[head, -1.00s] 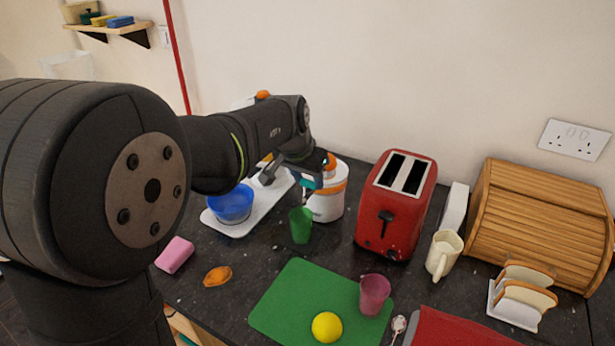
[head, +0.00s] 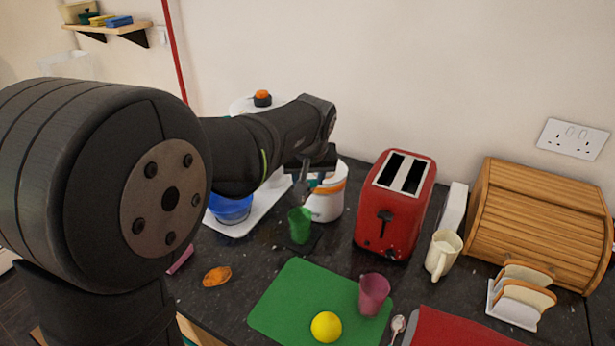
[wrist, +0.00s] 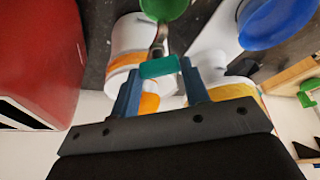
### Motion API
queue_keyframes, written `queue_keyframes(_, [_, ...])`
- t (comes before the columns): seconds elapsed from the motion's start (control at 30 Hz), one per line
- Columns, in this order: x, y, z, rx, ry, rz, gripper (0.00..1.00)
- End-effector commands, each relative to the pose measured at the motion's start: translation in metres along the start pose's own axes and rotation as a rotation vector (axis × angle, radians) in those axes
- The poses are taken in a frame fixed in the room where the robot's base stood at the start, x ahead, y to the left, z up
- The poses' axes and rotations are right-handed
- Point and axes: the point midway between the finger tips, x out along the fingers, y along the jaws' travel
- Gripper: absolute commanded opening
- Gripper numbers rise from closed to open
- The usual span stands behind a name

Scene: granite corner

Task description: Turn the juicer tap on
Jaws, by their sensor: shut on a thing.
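The juicer (head: 328,204) is white with an orange band and stands left of the red toaster. It also shows in the wrist view (wrist: 127,38), where a metal spout (wrist: 160,38) sticks out from it with a teal tap lever (wrist: 160,67). A green cup (head: 300,227) stands under the spout on a dark square base. My gripper (wrist: 161,72) has its two fingers at the ends of the teal lever and is shut on it. In the head view my gripper (head: 312,178) is at the juicer's front, and my wrist hides the juicer's top.
The red toaster (head: 397,222) stands close on the right. A blue bowl (head: 232,209) sits on a white tray (head: 246,228) to the left. A green mat (head: 285,300) with a pink cup (head: 374,294) and a lemon (head: 326,327) lies in front. An orange-brown item (head: 217,276) lies left of it.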

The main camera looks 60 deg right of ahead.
Motion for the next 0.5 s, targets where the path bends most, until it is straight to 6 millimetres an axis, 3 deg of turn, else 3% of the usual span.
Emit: queue_keyframes(0.5, [0.0002, 0.0038, -0.0013, -0.453, 0.000, -0.188, 0.19])
